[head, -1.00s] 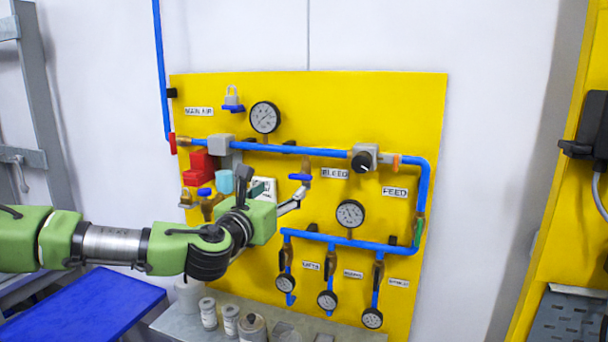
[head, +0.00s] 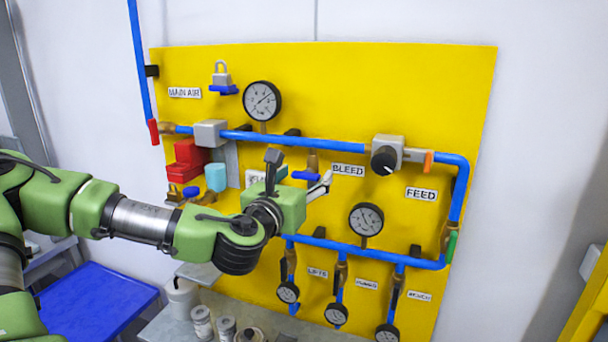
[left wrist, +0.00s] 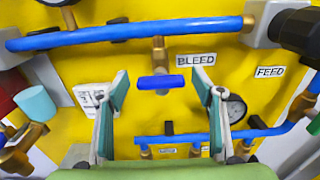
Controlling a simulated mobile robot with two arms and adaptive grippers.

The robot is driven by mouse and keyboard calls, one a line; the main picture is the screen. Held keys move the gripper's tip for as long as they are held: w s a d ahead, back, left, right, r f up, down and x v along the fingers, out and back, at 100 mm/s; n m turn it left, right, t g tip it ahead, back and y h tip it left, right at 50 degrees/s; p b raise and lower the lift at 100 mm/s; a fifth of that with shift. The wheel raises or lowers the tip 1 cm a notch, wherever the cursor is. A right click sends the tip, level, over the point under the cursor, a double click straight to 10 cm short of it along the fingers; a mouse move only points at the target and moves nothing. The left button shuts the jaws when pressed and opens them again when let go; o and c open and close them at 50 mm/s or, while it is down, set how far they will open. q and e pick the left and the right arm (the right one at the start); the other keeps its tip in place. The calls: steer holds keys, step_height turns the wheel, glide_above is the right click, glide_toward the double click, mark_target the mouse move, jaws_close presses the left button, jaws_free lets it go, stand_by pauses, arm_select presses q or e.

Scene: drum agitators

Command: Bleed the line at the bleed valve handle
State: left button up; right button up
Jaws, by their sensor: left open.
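The bleed valve handle (left wrist: 161,82) is a short blue bar on a brass stem below the upper blue pipe, left of the BLEED label (left wrist: 196,60). It lies level, across the stem. In the head view the handle (head: 305,176) shows just above the fingers. My left gripper (left wrist: 161,92) is open, with one finger on each side of the handle in the wrist view; I see no contact. In the head view my left gripper (head: 322,186) reaches in from the left towards the panel. My right gripper is not in view.
The yellow panel (head: 420,80) carries gauges, blue pipes, a black FEED knob (head: 384,160) and a padlock (head: 221,76). Red boxes (head: 187,162) and a cyan part (head: 216,177) sit left of the gripper. A grey shelf with cans (head: 201,321) stands below.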

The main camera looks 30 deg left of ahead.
arm_select(q)
steer(key=shift+s, duration=0.15)
steer(key=shift+s+d+r, duration=0.1)
steer(key=shift+s, duration=0.05)
steer(key=c, duration=1.1)
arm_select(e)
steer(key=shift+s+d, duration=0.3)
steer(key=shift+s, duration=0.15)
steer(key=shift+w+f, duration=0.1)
